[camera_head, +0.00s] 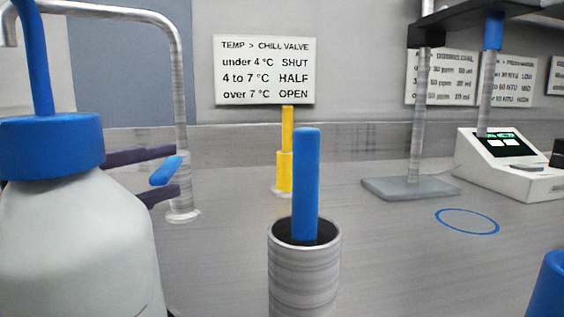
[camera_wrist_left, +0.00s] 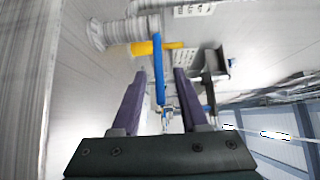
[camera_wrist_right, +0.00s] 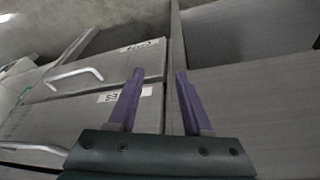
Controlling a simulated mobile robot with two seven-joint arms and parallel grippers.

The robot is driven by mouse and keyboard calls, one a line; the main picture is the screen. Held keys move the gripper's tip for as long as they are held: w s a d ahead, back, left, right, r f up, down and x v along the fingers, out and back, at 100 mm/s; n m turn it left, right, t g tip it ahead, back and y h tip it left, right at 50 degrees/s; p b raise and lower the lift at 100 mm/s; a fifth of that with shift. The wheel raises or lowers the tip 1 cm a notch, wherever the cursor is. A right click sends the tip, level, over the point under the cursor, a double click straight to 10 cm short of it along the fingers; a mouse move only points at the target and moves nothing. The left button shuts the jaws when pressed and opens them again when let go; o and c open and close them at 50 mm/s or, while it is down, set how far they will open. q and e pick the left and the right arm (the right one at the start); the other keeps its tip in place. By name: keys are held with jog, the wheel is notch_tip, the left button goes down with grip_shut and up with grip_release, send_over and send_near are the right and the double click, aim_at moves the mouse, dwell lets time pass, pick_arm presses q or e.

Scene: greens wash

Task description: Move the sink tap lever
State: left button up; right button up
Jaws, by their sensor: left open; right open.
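The silver sink tap (camera_head: 181,110) stands at the left in the head view, an arched pipe on a round base. Its blue lever (camera_head: 165,171) sticks out low on the column; it also shows in the left wrist view (camera_wrist_left: 158,70). My left gripper (camera_head: 174,172) is open, its purple fingers apart above and below the lever, with no visible grip on it. In the left wrist view the lever lies between the fingers. The white bottle hides part of my left gripper. My right gripper (camera_wrist_right: 160,75) is open and empty in the right wrist view, near drawer fronts.
A white bottle with blue cap (camera_head: 80,220) stands at front left. A metal cylinder (camera_head: 304,275) holds a blue rod (camera_head: 306,185). Behind it are a yellow valve (camera_head: 285,170) and a sign (camera_head: 264,70). A stand (camera_head: 410,188) and a white meter (camera_head: 510,175) are at right.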

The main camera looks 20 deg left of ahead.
aim_at(175, 170)
pick_arm(q)
jog(key=shift+x, duration=2.3)
grip_shut()
